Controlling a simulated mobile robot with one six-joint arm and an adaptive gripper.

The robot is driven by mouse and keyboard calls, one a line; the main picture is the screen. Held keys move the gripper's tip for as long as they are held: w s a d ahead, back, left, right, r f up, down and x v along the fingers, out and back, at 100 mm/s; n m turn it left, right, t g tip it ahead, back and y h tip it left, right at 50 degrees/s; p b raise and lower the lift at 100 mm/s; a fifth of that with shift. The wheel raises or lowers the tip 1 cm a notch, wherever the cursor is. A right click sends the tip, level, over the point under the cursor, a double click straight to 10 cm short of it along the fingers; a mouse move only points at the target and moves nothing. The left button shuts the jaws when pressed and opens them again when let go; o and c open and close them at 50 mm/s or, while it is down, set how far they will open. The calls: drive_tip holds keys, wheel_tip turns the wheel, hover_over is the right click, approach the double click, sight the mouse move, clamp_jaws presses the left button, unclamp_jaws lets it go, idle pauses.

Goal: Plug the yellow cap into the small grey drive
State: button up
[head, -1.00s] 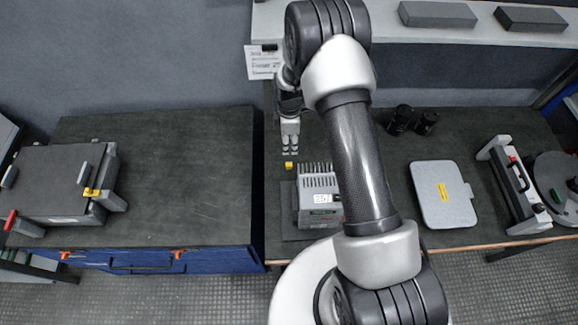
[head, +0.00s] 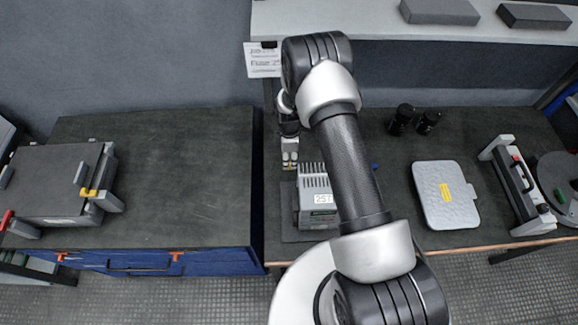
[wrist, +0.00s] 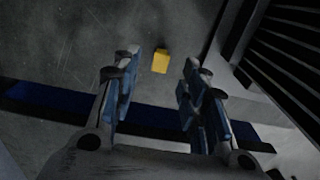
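The small yellow cap (wrist: 160,60) shows in the wrist view as a block on the dark surface, in line with the gap between the fingers and near their tips. My gripper (wrist: 158,75) is open, with blue-padded fingers on either side of that gap and no contact with the cap visible. In the head view my gripper (head: 290,165) points down at the left of the small grey drive (head: 318,208) and hides most or all of the cap. The drive has a finned top and a white label. Its dark fins (wrist: 285,45) show at the upper right of the wrist view.
A grey case (head: 445,210) with a yellow label and two black cylinders (head: 402,118) are on the right bench. A box with grey handles (head: 55,180) stands on the left bench. A shelf (head: 385,27) runs along the back. The left bench's middle is clear.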

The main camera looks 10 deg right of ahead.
wheel_tip(320, 180, down, 5)
drive_tip(key=shift+a+r+b, duration=0.1)
drive_tip(key=shift+r+b, duration=0.1)
drive_tip(key=shift+b, duration=0.3)
drive_tip(key=shift+c, duration=0.2)
drive_tip(key=shift+r, duration=0.1)
drive_tip(key=c, duration=0.8)
